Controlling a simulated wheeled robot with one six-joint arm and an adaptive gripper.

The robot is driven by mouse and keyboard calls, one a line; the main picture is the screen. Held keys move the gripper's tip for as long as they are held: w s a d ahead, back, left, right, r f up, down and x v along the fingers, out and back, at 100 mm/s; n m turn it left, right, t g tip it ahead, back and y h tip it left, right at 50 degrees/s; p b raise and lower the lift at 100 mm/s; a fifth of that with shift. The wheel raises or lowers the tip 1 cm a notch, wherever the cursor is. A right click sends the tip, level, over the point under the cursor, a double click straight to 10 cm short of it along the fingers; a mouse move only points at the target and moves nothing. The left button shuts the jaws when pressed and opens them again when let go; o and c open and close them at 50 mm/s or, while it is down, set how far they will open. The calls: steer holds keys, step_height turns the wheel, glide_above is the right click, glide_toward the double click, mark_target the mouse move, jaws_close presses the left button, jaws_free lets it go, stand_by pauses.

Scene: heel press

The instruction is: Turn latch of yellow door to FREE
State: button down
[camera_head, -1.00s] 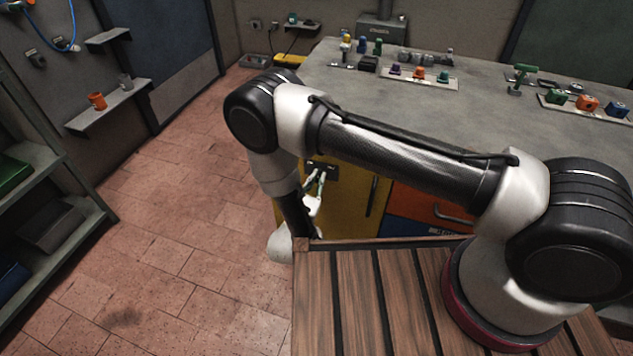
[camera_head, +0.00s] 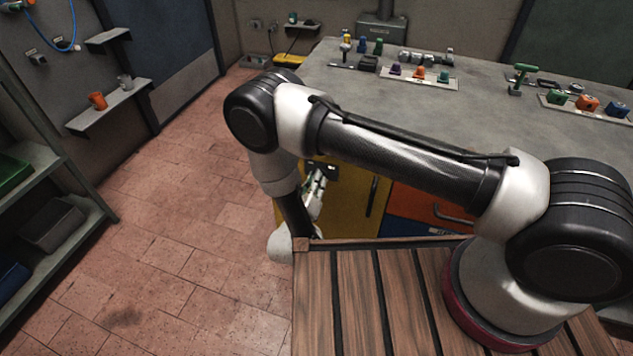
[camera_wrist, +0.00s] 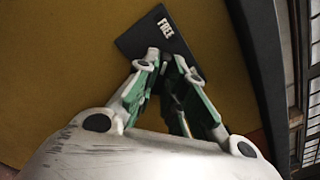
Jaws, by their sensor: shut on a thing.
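The yellow door (camera_head: 349,200) is on the front of the workbench, left of the orange drawer, and it fills much of the wrist view (camera_wrist: 60,60). A dark latch plate (camera_wrist: 160,28) on it carries the word FREE, tilted in the wrist view. My gripper (camera_wrist: 168,62) is at the plate, its fingertips close together and shut on the latch. The fingers hide the latch, so its setting cannot be read. In the head view my gripper (camera_head: 320,178) is small against the door, beside my arm.
An orange drawer (camera_head: 425,205) is to the right. The tiled floor at left is clear.

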steer(key=shift+n, duration=0.5)
steer(key=c, duration=1.5)
jaws_free()
step_height(320, 180, up, 10)
